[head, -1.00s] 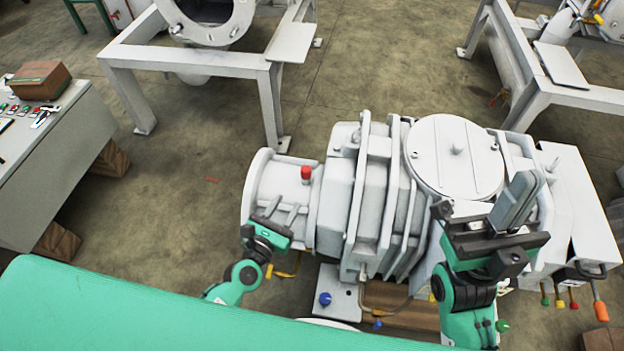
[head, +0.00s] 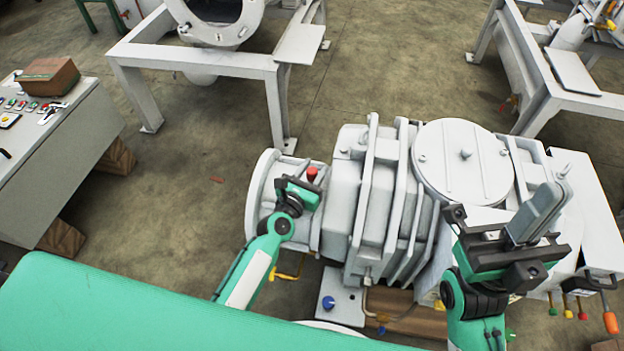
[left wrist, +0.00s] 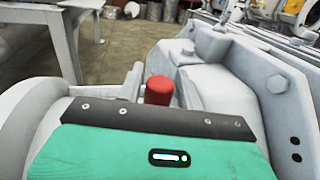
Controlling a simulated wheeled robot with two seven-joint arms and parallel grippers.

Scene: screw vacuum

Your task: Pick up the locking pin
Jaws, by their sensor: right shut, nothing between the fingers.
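The locking pin shows as a red cap (head: 312,173) on top of the machine's round left end in the head view. The red cap also stands upright in the left wrist view (left wrist: 158,89). My left gripper (head: 307,182) is at the pin, and its fingers are mostly hidden in the head view. In the left wrist view its two grey fingers stand apart on either side of the red cap, with small gaps visible. The pin's lower part is hidden behind my gripper body. My right gripper (head: 541,209) is shut and empty over the machine's right part.
The large white machine (head: 338,190) fills the middle right, with a round lid (head: 462,160) on top. A blue knob (head: 328,302) is near its base. A control desk (head: 50,150) stands at the left. White frames stand behind, with open floor between.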

